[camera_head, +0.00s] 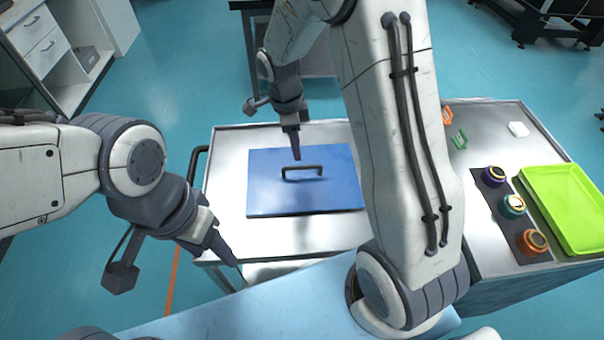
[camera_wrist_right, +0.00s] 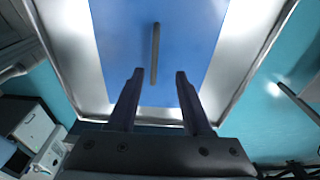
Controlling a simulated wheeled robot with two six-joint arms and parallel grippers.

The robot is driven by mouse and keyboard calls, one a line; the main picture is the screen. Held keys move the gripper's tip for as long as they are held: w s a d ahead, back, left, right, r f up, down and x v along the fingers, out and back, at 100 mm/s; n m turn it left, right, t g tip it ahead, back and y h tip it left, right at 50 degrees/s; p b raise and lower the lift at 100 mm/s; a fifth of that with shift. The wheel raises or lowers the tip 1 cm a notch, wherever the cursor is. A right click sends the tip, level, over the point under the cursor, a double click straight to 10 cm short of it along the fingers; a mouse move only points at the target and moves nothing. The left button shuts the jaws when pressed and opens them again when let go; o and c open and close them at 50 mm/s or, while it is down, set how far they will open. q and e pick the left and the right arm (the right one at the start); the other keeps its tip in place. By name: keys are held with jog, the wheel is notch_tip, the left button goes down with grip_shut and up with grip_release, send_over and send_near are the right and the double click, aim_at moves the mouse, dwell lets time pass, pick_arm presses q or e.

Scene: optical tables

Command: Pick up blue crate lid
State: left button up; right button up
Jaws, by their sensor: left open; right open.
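The blue crate lid (camera_head: 270,198) lies flat on the metal cart top in the head view, with a dark bar handle (camera_head: 302,171) standing up at its middle. My right gripper (camera_head: 296,155) points down over the lid's far edge, behind the handle. In the right wrist view its two fingers (camera_wrist_right: 159,74) are apart and empty, with the lid (camera_wrist_right: 190,45) beyond them and the handle (camera_wrist_right: 155,52) lying ahead of the gap between them. My left gripper (camera_head: 236,262) hangs near the cart's front left corner, away from the lid. Its finger gap is hard to see.
The cart top (camera_head: 230,170) is bare around the lid. To the right are a lime-green tray (camera_head: 565,205), a dark holder with several round coloured items (camera_head: 513,205), a green clip (camera_head: 460,139) and a white piece (camera_head: 518,129). A cart handle (camera_head: 196,165) sticks out at left.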

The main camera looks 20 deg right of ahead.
aim_at(302, 167)
notch_tip(302, 167, down, 3)
jog(key=shift+s+d+f, duration=0.1)
jog(key=shift+d, duration=0.05)
jog(key=f, duration=0.1)
jog(key=f+p, duration=0.1)
jog(key=f, duration=0.1)
jog(key=s+d+f, duration=0.1)
jog(key=shift+f+p, duration=0.35)
jog(key=shift+f, duration=0.25)
grip_shut()
dwell(0.9)
